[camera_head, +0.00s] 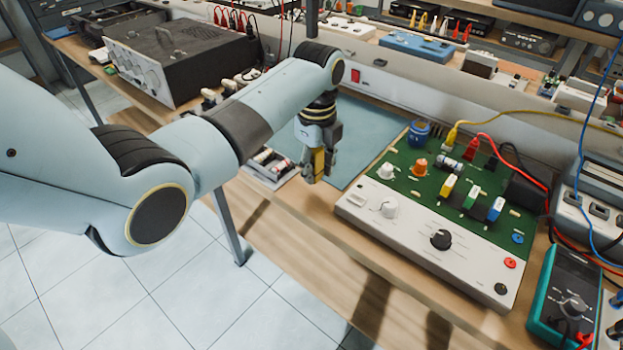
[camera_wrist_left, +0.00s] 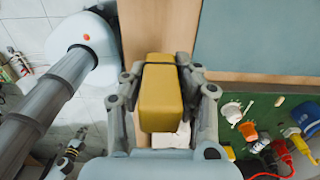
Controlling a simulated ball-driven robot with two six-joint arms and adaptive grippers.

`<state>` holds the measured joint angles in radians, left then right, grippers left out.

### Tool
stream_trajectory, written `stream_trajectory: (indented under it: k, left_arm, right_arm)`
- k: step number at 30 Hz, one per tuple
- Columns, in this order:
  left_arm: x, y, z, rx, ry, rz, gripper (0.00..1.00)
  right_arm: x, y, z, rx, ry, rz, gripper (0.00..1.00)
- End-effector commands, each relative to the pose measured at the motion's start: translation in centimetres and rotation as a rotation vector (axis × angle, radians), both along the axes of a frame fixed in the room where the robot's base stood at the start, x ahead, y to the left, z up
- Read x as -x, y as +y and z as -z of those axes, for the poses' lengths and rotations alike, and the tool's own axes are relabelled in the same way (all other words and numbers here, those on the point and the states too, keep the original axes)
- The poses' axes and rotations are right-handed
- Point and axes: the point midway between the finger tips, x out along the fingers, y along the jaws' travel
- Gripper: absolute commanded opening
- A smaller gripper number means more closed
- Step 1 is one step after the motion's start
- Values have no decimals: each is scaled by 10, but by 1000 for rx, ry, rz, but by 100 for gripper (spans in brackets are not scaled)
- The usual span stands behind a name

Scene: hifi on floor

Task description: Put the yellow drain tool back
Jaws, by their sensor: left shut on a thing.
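The yellow drain tool (camera_wrist_left: 160,95) is a block-like yellow piece, held between the fingers of my left gripper (camera_wrist_left: 162,75). In the head view, my left gripper (camera_head: 318,168) points down over the bench near its front edge, between a small parts tray and the green board, and a little of the yellow tool (camera_head: 318,160) shows at its fingers. The tool's lower end is hidden in the wrist view.
A green circuit board (camera_head: 410,165) with knobs and coloured blocks stands to the right. A small white parts tray (camera_head: 262,178) lies left of the gripper. A blue mat (camera_head: 372,125) lies behind. A teal meter (camera_head: 562,290) is at the right. A grey instrument (camera_head: 180,55) stands back left.

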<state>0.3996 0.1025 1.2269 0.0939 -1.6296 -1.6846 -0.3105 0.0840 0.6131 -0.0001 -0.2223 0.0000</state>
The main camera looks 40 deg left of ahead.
Motion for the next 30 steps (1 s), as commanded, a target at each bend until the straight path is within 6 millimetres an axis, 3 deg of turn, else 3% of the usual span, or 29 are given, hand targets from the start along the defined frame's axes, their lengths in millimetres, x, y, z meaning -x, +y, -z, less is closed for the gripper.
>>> stream_trajectory:
  k: [7,13,24,25,30]
  left_arm:
    - [3,10,20,2,1,0,0]
    - [2,10,45,1,-1,1,0]
    - [2,10,50,0,-2,1,0]
    - [2,10,49,0,-2,1,33]
    - [2,10,49,0,-2,1,52]
  right_arm:
    - [-23,2,-2,-3,-35,-1,0]
    - [-19,6,1,-7,-29,1,0]
    - [-10,7,3,-8,-16,2,0]
    - [-11,7,3,-8,-16,2,0]
    - [-11,5,2,-6,-16,1,0]
